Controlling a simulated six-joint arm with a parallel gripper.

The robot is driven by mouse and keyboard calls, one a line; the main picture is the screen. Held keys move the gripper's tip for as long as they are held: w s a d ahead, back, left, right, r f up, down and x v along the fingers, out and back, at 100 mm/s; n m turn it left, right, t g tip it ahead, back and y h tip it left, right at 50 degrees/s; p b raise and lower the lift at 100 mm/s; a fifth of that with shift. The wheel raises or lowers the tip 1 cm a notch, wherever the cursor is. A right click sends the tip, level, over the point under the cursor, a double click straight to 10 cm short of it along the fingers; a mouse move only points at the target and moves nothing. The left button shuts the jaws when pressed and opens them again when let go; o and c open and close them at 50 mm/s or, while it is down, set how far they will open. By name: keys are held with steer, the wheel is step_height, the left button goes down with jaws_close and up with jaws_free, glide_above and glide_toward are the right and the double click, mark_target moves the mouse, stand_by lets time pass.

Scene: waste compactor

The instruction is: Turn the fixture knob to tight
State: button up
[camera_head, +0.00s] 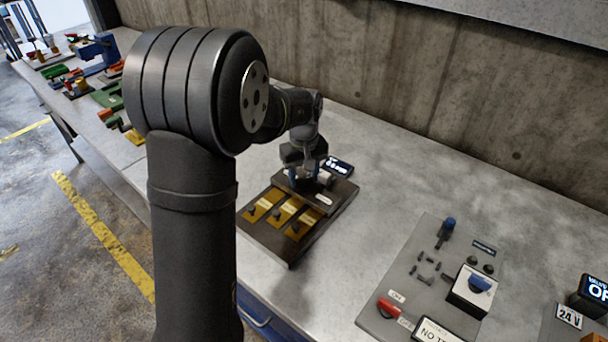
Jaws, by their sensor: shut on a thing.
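The fixture (272,250) is a dark board on the grey bench, with several labelled yellow plates, each bearing a small dark peg. At its back end is a raised dark block with a small white label. My gripper (311,180) points down at this block, with its fingers closed on the fixture knob. The knob is mostly hidden by the fingers, and its turn position cannot be read. A small dark display (338,166) with light text stands just behind the gripper.
A grey panel (405,290) with a red lever, a blue switch and several pegs lies to the right. A 24 V box (569,317) is at the right edge. Coloured parts (110,96) crowd the far left bench. A concrete wall stands behind. Bench between fixture and panel is clear.

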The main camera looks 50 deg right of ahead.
mark_target(304, 178)
steer(key=m, duration=1.1)
steer(key=shift+m, duration=0.4)
stand_by(0.3)
steer(key=o, duration=1)
steer(key=shift+r, duration=0.1)
step_height(304, 178, up, 17)
steer(key=shift+r, duration=0.15)
